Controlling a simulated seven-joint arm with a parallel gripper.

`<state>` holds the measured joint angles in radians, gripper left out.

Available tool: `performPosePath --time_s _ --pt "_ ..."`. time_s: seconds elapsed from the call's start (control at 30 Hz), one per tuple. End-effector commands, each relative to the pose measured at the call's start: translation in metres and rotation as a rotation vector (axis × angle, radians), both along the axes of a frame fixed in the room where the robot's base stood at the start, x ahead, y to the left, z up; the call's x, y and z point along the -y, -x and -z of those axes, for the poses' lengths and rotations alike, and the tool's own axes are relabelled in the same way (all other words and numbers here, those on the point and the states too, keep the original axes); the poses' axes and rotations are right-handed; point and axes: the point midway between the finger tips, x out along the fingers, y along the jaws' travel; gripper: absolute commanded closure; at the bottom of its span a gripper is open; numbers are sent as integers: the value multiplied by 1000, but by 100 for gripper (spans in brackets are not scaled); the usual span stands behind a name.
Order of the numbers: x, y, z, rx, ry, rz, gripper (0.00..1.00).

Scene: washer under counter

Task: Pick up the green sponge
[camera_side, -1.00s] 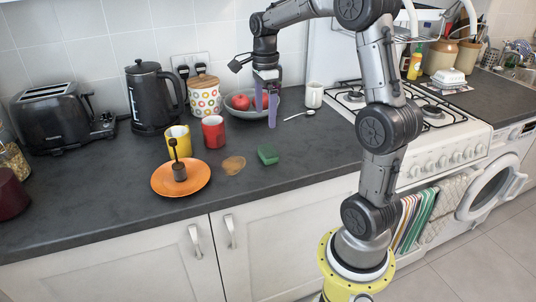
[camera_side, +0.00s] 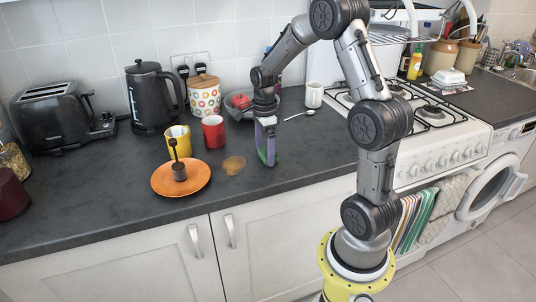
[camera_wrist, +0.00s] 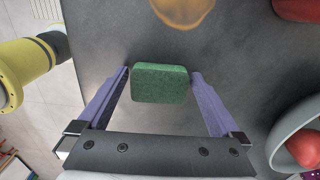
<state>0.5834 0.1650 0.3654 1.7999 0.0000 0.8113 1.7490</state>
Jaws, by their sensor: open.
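The green sponge (camera_wrist: 160,83) lies on the dark counter in the wrist view, between the tips of my gripper's two purple fingers. My gripper (camera_wrist: 161,76) is open, with a finger on each side of the sponge and a narrow gap showing at each side. In the side view my gripper (camera_side: 267,160) points down at the counter. It hides most of the sponge there, and only a little green shows between the fingers. I cannot tell exactly how high the fingertips are above the counter.
A brown spill (camera_side: 234,165) lies left of my gripper, beside an orange plate (camera_side: 198,185) bearing a dark utensil. Red (camera_side: 213,133) and yellow (camera_side: 176,143) mugs stand behind. A grey bowl (camera_wrist: 284,140) with red fruit is near my gripper. The counter's front edge is close.

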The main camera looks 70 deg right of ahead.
Motion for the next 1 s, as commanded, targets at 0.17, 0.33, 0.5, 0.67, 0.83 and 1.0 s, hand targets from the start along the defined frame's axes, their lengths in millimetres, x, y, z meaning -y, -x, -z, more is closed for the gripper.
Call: performPosePath --time_s 0.17,0.33,0.5,0.67,0.83,1.0 --pt "0 0 2 0 0 0 0" --pt "0 0 2 0 0 0 16" --pt "0 0 2 0 0 0 47" --pt "0 0 2 0 0 0 66" --pt "0 0 1 0 0 0 66" --pt "0 0 -5 1 1 0 67"
